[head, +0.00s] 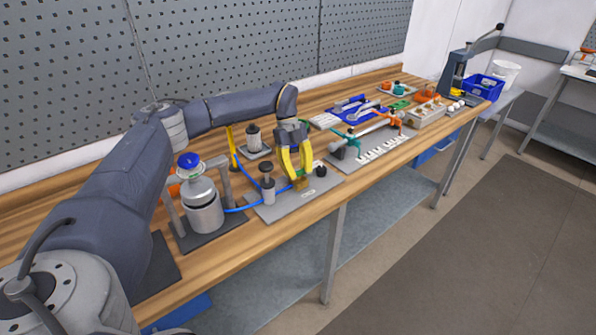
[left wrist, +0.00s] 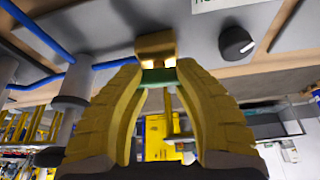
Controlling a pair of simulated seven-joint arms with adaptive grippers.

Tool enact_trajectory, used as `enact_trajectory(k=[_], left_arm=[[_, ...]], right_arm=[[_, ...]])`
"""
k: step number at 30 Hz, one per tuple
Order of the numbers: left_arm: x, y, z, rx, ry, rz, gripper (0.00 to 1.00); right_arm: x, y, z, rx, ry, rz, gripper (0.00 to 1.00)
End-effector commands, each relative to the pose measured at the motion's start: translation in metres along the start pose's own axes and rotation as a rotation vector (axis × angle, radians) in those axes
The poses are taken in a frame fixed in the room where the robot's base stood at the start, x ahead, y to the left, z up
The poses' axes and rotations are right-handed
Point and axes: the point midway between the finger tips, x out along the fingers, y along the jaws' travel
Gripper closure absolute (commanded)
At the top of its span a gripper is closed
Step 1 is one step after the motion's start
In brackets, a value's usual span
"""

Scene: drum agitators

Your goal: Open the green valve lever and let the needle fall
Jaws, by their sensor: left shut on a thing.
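My left gripper (head: 298,174) has yellow fingers and reaches down to the grey plate (head: 270,212) on the bench. In the left wrist view its fingertips (left wrist: 160,72) are closed on a small green piece, the green valve lever (left wrist: 166,80), right against a brass block (left wrist: 157,44). The brass valve block also shows below the fingertips in the head view (head: 304,184). The fingers hide most of the lever, and its angle is hard to tell. I cannot make out a gauge needle in either view. My right gripper is not in view.
A black knob (left wrist: 236,42) sits beside the valve. A grey post with a dark top (head: 268,184) stands left of it, with a blue hose (head: 240,209) running to a metal canister (head: 204,208). A rack of green- and orange-handled parts (head: 372,136) lies to the right.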

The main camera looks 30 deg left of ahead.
Motion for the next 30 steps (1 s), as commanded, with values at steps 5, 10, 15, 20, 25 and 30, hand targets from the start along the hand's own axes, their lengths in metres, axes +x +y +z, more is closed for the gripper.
enact_trajectory(k=[5,10,15,20,25,30], left_arm=[[0.0077,0.0023,-0.0046,0.003,0.013,0.018,0.64],[0.0078,0.0021,-0.0049,0.004,0.013,0.018,0.44],[0.0079,0.0018,-0.0052,0.005,0.013,0.018,0.37],[0.0079,0.0015,-0.0054,0.005,0.013,0.017,0.34],[0.0074,0.0007,-0.0055,0.007,0.012,0.015,0.2],[0.0054,-0.0012,-0.0047,0.009,0.008,0.009,0.2]], right_arm=[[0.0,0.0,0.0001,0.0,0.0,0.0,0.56],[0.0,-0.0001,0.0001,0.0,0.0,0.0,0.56],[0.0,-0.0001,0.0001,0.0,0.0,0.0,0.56],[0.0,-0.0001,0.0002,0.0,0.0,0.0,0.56],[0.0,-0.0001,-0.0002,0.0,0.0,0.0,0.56],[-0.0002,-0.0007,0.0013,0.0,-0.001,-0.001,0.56]])
